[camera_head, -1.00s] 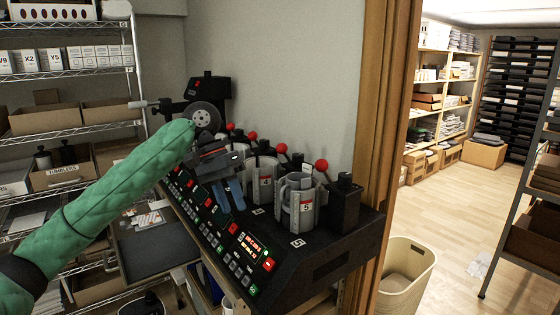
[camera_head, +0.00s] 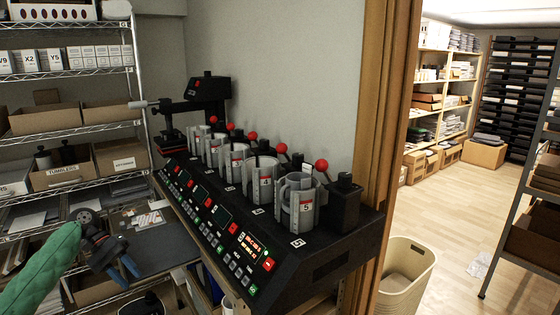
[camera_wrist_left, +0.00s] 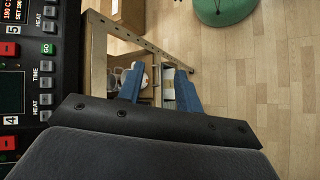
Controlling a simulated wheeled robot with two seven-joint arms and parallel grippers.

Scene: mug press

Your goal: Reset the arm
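The mug press (camera_head: 330,259) is a long black machine with several grey cylindrical presses, red-knobbed levers and a sloped front panel. The nearest press (camera_head: 299,205) is marked 5 and its display is lit orange. My left gripper (camera_head: 124,274) has blue fingers and hangs low, left of the press, in front of the dark tray. In the left wrist view its fingers (camera_wrist_left: 158,84) are apart with nothing held between them. The press panel (camera_wrist_left: 38,85) runs along the left edge there. My right gripper is not in view.
Wire shelving (camera_head: 60,73) with boxes stands at the left. A dark tray (camera_head: 150,258) with cards sits beside the press. A beige bin (camera_head: 405,278) stands at the right by the wooden door frame (camera_head: 388,120). The floor beyond is largely clear.

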